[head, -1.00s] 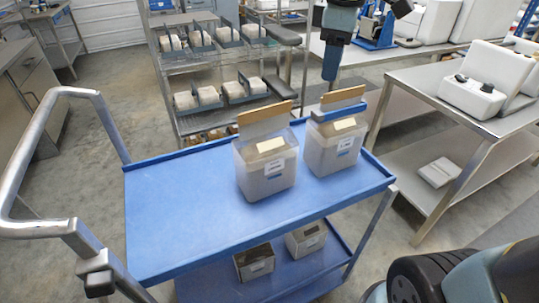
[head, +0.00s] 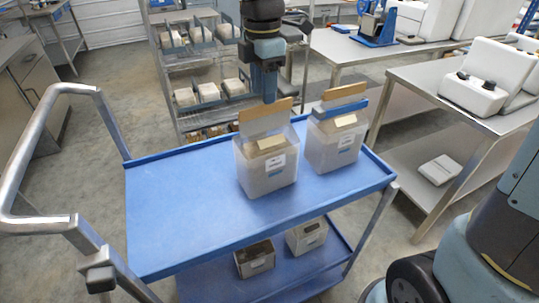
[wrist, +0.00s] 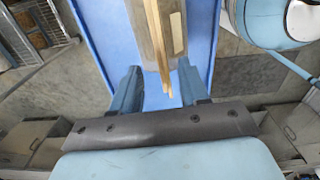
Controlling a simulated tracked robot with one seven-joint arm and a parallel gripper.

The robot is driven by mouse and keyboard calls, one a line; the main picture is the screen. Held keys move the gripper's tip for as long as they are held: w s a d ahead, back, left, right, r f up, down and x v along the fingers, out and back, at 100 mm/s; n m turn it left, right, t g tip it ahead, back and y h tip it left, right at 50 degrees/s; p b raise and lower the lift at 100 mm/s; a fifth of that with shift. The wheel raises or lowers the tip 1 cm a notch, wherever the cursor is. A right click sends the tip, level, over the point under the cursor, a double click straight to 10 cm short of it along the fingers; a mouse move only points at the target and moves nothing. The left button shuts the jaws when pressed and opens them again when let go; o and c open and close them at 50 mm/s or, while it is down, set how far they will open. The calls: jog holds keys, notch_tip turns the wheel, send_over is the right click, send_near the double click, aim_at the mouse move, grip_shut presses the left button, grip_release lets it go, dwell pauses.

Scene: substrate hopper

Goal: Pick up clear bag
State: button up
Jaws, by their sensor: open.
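Two clear, box-shaped bags stand upright on the blue cart top. The left clear bag (head: 266,172) has a white label, a clear flap standing up and a tan strip along its top. The right clear bag (head: 333,150) has a similar tan strip with a blue band below it. My gripper (head: 268,98) is open and empty, pointing down just above and behind the left bag's tan strip. In the wrist view my gripper's fingers (wrist: 158,84) are apart, with a tan strip (wrist: 157,50) edge-on ahead and between them. Contact cannot be told.
The blue cart top (head: 180,210) is clear at left. Two small metal containers (head: 255,259) sit on its lower shelf. A metal rack (head: 205,125) with bins stands behind. A steel table (head: 480,110) with a white device is at right. The cart's handle (head: 45,130) rises at left.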

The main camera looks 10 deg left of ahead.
aim_at(266, 108)
jog(key=shift+w+d+f, duration=0.1)
jog(key=shift+f, duration=1.6)
jog(key=shift+w+d+f, duration=0.1)
jog(key=shift+f, duration=1.6)
jog(key=shift+c, duration=0.3)
